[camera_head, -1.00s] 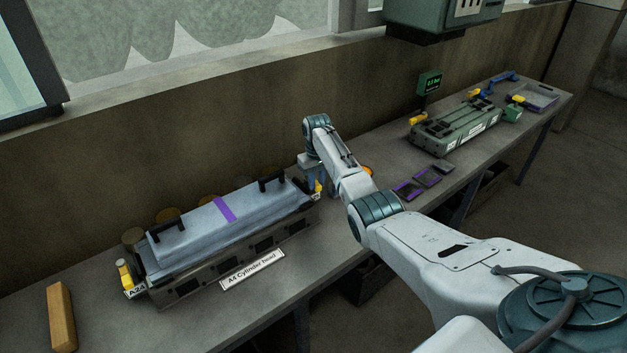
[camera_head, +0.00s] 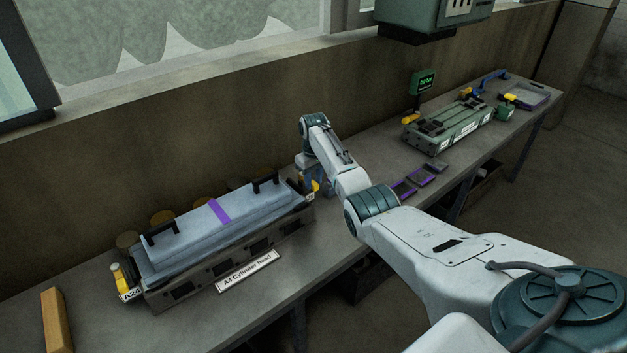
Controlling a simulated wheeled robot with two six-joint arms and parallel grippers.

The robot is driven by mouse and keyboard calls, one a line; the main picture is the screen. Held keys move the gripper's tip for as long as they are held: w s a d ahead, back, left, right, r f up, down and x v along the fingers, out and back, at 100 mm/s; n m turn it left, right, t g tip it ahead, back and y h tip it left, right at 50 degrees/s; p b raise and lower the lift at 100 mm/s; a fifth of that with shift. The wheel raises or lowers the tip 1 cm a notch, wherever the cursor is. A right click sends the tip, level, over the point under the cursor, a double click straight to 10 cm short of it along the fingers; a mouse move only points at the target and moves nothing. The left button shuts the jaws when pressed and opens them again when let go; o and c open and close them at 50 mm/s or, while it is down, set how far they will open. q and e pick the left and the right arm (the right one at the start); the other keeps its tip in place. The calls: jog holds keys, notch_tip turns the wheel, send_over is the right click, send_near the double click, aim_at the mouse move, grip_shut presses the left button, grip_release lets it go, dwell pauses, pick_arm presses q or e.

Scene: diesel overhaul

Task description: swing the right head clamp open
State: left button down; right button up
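The cylinder head (camera_head: 220,225) is a long grey-blue block with two black handles and a purple band, lying on a dark base with a sign, "A4 Cylinder head". The right head clamp (camera_head: 315,185) is a small yellow piece at the base's right end, partly hidden by my arm. The left head clamp (camera_head: 120,275) is yellow and upright at the left end. My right gripper (camera_head: 306,182) reaches down at the right clamp; its fingers are mostly hidden, so I cannot tell its opening or whether it touches. My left gripper is not in view.
A green fixture (camera_head: 450,128) with yellow clamps stands farther right on the bench, with a small display behind it. Purple-edged trays (camera_head: 412,183) lie in front of it. A wooden block (camera_head: 56,320) lies at the left. The wall runs close behind.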

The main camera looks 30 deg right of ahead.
aim_at(314, 182)
jog(key=shift+o, duration=0.9)
notch_tip(314, 182, up, 11)
jog(key=b, duration=0.3)
jog(key=shift+s+f, duration=0.1)
jog(key=shift+f, duration=0.15)
